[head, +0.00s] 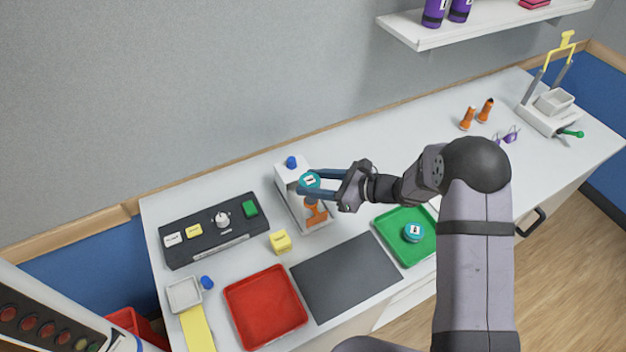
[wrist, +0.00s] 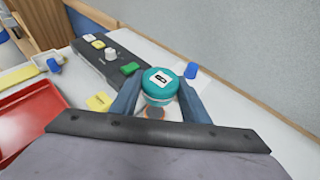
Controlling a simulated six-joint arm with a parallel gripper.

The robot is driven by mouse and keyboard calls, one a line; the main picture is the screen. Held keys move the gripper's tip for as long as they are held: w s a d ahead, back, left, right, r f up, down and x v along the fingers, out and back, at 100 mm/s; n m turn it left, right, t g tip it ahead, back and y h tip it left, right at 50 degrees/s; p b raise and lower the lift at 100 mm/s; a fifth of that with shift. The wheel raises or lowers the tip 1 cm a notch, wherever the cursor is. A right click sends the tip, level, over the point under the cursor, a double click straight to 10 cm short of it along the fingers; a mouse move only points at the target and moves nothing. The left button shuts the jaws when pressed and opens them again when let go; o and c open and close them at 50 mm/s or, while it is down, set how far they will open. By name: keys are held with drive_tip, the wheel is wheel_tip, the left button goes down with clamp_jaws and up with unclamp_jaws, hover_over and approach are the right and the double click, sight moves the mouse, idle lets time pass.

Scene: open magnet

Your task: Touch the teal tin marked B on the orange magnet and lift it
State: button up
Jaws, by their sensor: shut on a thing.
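My gripper (head: 312,187) is shut on a round teal tin (head: 310,180) with a white label on its lid. In the wrist view the tin (wrist: 159,83) sits between the two blue-grey fingers (wrist: 158,97); its label mark is too small to read surely. The tin is right above the orange magnet (head: 316,213), which stands in a white frame (head: 288,205). I cannot tell whether tin and magnet touch. A second teal tin (head: 413,232) with a white label lies on the green tray (head: 390,226).
A black control box (head: 205,243) with a knob and a green button (head: 250,208) stands left of the magnet. Orange bottles (head: 467,118) stand at the far right.

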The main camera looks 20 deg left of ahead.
sight(313, 201)
drive_tip(key=shift+f+b, duration=0.95)
drive_tip(key=shift+f, duration=1)
drive_tip(key=shift+f+b, duration=0.45)
drive_tip(key=shift+f, duration=0.05)
drive_tip(key=shift+r+p, duration=0.7)
drive_tip(key=shift+r, duration=0.5)
idle(1.6)
drive_tip(key=shift+r+p, duration=1.7)
drive_tip(key=shift+r, duration=1.4)
